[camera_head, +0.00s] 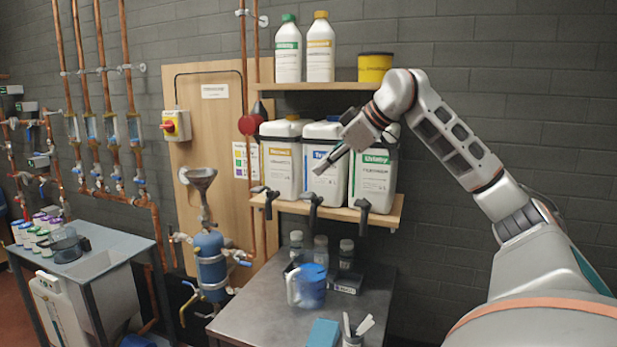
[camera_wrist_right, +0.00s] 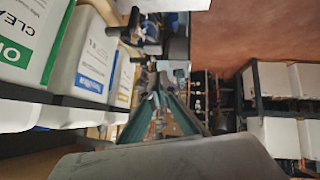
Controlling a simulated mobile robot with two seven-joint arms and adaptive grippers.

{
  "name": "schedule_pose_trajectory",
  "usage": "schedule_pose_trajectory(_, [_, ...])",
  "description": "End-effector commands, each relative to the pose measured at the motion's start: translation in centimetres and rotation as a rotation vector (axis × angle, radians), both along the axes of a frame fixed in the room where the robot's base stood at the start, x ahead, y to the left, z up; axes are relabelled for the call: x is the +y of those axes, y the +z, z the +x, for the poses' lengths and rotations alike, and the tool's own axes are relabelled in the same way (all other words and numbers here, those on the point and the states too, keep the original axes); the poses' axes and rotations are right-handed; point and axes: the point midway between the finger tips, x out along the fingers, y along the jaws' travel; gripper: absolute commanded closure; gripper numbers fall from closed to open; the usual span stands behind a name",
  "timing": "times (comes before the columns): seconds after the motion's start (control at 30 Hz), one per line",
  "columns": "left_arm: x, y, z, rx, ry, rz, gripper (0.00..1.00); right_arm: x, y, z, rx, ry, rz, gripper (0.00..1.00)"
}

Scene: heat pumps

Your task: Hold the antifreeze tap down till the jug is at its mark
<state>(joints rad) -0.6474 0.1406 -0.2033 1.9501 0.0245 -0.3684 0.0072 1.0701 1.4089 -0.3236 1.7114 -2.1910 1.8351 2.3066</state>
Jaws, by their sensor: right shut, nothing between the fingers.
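Three white canisters stand on the lower shelf: one with an orange label (camera_head: 281,170), one with a blue label (camera_head: 326,187) and one with a green label (camera_head: 373,185). I cannot read which is antifreeze. A dark lever tap hangs below each: left (camera_head: 268,203), middle (camera_head: 314,207) and right (camera_head: 362,210). The jug (camera_head: 312,287), blue with a pale handle, stands on the bench below the middle tap; its mark is too small to see. My right gripper (camera_head: 319,171) is shut and empty, in front of the blue-labelled canister, above the taps. It shows in the wrist view (camera_wrist_right: 160,98). My left gripper is out of view.
The lower shelf edge (camera_head: 390,222) runs under the canisters. A blue vessel with a funnel (camera_head: 210,262) stands left of the bench.

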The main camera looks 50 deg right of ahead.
Motion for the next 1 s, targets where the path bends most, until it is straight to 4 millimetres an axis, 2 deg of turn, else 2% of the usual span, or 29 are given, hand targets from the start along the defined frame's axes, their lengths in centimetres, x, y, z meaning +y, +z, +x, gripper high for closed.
schedule_pose_trajectory(0.1, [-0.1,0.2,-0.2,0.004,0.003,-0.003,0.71,-0.4,1.7,-1.6,-0.002,-0.001,-0.001,1.0])
schedule_pose_trajectory(0.3, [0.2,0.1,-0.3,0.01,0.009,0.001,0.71,-0.8,3.2,-3.1,0.0,0.0,0.0,1.0])
schedule_pose_trajectory(0.47, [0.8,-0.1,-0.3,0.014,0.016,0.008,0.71,-0.8,3.6,-3.5,0.0,0.0,0.0,1.0])
schedule_pose_trajectory(1.0, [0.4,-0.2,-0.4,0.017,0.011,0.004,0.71,-0.8,3.5,-3.5,0.0,0.0,0.0,1.0])
